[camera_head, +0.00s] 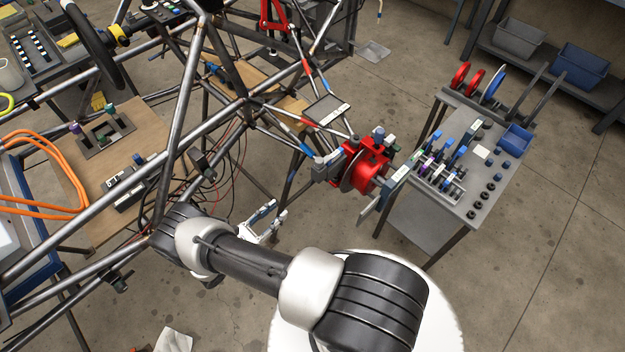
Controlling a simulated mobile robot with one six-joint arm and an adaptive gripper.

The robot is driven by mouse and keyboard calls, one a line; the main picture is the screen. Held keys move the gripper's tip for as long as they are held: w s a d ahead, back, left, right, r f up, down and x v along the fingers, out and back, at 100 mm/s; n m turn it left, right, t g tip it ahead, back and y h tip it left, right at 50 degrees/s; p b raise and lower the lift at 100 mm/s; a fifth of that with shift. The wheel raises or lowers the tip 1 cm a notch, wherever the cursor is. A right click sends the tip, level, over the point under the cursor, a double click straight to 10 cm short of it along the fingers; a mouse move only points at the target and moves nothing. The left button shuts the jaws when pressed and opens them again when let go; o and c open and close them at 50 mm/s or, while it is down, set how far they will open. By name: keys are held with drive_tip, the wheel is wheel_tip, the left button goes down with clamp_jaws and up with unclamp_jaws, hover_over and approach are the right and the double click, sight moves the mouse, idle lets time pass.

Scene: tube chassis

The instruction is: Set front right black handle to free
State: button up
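I cannot tell which part is the front right black handle. Dark clamp-like parts sit on the frame tubes: one (203,162) right of the wooden board, and another (118,281) on the lower left tubes. A lever plate (97,139) with purple and green knobs stands on the board. A dark block with a small blue-topped knob (138,159) is in front of it. My gripper (268,214) seems to be the small white and grey part beyond my arm, below the chassis middle, apart from these parts. Its fingers are too small to read.
The tube chassis (178,112) fills the left and middle, with orange cables (62,163) at far left. A red hub assembly (366,172) sticks out rightward. A grey cart (478,208) with tools and parts stands right. Floor is clear at lower right.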

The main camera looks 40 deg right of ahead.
sight(311, 182)
drive_tip(key=d, duration=0.5)
drive_tip(key=w+d+b, duration=0.1)
drive_tip(key=d, duration=0.5)
drive_tip(key=d+b, duration=0.1)
drive_tip(key=d, duration=0.5)
drive_tip(key=shift+w, duration=0.35)
clamp_jaws()
